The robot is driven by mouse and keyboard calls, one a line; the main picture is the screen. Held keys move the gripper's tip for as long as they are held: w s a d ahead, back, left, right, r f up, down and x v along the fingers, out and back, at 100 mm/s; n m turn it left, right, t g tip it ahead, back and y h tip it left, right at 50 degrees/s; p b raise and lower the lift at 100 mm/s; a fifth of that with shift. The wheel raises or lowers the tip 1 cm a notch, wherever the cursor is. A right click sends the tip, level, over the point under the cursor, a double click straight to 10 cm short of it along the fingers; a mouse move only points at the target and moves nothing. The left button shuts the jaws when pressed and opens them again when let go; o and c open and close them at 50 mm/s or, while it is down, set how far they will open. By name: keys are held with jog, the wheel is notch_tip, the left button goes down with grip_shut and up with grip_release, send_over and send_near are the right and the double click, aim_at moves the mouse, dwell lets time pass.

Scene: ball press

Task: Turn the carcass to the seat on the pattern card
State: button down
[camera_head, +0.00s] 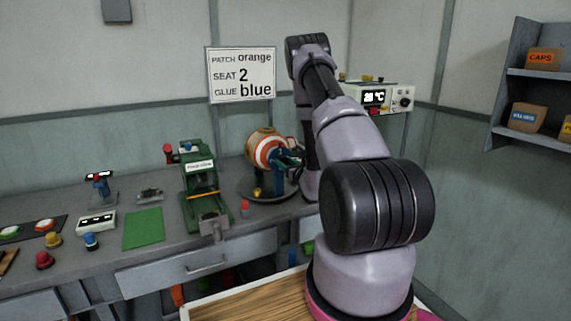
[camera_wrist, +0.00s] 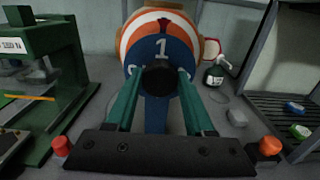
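The carcass (camera_head: 264,146) is a ball with orange and white bands, held on a round dark stand (camera_head: 258,193) on the bench. In the wrist view the carcass (camera_wrist: 150,22) fills the top middle, and its blue plate (camera_wrist: 178,52) shows a white 1 at the top. A black round hub (camera_wrist: 158,80) sits below the 1. My gripper (camera_wrist: 160,77) has its two green fingers on either side of the hub; whether they press on it is unclear. The pattern card (camera_head: 240,75) on the wall reads patch orange, seat 2, glue blue.
A green press (camera_head: 199,185) stands left of the carcass; it also shows in the wrist view (camera_wrist: 45,65). A green mat (camera_head: 143,229) and several coloured bottles lie farther left. A display box (camera_head: 376,98) and a shelf (camera_head: 530,74) are to the right.

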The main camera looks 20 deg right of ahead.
jog(key=shift+m, duration=0.3)
jog(key=m, duration=0.3)
jog(key=shift+d+f+m, duration=0.1)
jog(key=shift+m, duration=0.2)
jog(key=m, duration=0.4)
jog(key=shift+d+m, duration=0.1)
jog(key=shift+m, duration=0.2)
jog(key=m, duration=0.4)
jog(key=shift+f, duration=0.15)
jog(key=m, duration=0.4)
jog(key=shift+f+m, duration=0.1)
jog(key=shift+m, duration=0.2)
jog(key=shift+c, duration=1.3)
grip_release()
